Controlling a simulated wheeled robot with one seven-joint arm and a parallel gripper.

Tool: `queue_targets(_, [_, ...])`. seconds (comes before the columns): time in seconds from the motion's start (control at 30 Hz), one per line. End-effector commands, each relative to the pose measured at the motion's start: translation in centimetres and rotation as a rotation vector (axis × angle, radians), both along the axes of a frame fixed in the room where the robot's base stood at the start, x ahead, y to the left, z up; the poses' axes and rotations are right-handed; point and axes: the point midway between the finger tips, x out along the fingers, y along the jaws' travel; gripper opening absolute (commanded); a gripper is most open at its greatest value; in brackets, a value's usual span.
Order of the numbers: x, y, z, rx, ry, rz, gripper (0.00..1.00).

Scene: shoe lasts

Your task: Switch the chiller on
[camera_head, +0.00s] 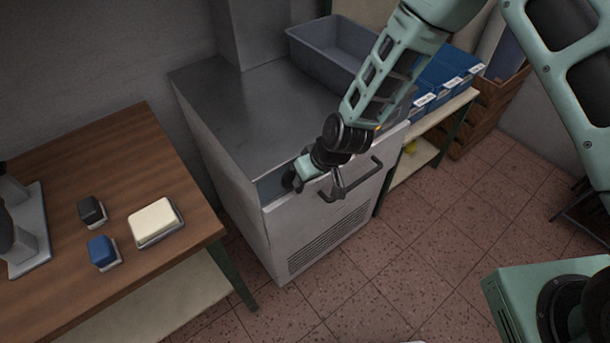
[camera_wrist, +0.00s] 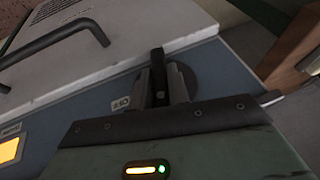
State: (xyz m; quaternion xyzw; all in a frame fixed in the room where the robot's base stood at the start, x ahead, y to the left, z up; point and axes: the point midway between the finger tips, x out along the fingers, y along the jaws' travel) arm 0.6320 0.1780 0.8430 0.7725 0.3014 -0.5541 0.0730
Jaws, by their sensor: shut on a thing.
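The chiller (camera_head: 235,115) is a grey metal cabinet with a dark handle (camera_head: 355,185) on its front and a vent grille low down. In the wrist view, a blue-grey control panel (camera_wrist: 215,60) runs along it, with a round dark dial (camera_wrist: 188,78), a small white label (camera_wrist: 120,103) and a lit yellow display (camera_wrist: 9,150). My gripper (camera_head: 292,180) is at the left end of this panel. In the wrist view my gripper (camera_wrist: 160,92) is shut on the dial's dark upright grip (camera_wrist: 158,68). The fingers hide part of the dial, and its setting is unclear.
A grey bin (camera_head: 320,48) stands on the chiller's top. A wooden table (camera_head: 165,185) with several small blocks is at left. Blue boxes (camera_head: 440,80) sit on a shelf at right. The tiled floor (camera_head: 420,250) in front is clear.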

Motion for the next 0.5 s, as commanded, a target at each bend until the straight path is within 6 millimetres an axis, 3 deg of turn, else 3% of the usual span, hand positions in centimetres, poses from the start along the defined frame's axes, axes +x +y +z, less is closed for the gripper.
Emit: queue_targets(0.5, [-0.17, 0.26, 0.06, -0.176, -0.119, 0.000, 0.00])
